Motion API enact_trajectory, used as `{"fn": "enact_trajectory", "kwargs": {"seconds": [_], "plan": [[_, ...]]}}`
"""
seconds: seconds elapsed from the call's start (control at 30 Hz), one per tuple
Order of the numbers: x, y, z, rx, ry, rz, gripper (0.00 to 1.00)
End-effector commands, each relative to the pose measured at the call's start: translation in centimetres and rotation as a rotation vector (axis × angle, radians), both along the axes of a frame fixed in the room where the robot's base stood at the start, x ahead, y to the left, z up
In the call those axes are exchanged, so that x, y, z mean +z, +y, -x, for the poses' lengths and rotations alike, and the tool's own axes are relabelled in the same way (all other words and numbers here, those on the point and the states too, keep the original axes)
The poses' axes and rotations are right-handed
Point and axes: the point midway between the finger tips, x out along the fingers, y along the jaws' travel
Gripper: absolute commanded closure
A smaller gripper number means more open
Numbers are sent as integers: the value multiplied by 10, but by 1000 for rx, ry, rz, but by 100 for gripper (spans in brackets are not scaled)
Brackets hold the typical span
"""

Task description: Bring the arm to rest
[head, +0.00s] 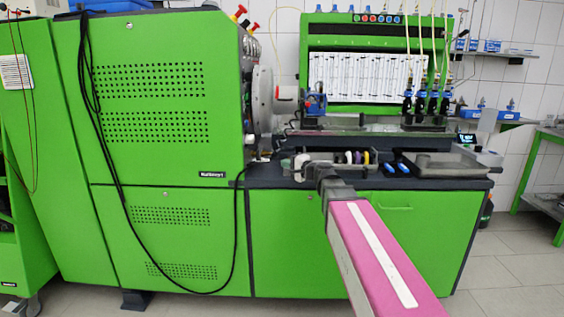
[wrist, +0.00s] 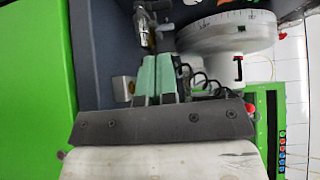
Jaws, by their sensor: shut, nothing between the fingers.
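My arm reaches into the head view from the bottom right, with a pink and white link. Its dark end and my gripper (head: 304,166) are over the front edge of the bench top, in front of the green cabinet doors. In the wrist view my gripper (wrist: 160,60) shows as two pale green fingers side by side, shut with nothing between them. It points toward the bench's dark top and metal fittings. I cannot tell the exact gap between the fingertips and the fittings.
The green pump testbench (head: 150,110) fills the left and middle. Its round flywheel (head: 262,100) is near my gripper and also shows in the wrist view (wrist: 228,38). A grey tray (head: 445,164) sits on the bench's right. Tiled floor (head: 515,270) is clear at lower right.

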Motion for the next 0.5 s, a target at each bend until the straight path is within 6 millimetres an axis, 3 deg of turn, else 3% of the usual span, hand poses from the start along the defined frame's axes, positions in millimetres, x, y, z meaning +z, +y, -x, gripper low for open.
{"fn": "enact_trajectory", "kwargs": {"seconds": [0.17,0.37,0.5], "plan": [[-40,-3,15,35,25,133,100],[-127,-17,50,128,99,437,100],[-194,-39,85,216,178,679,100]]}}
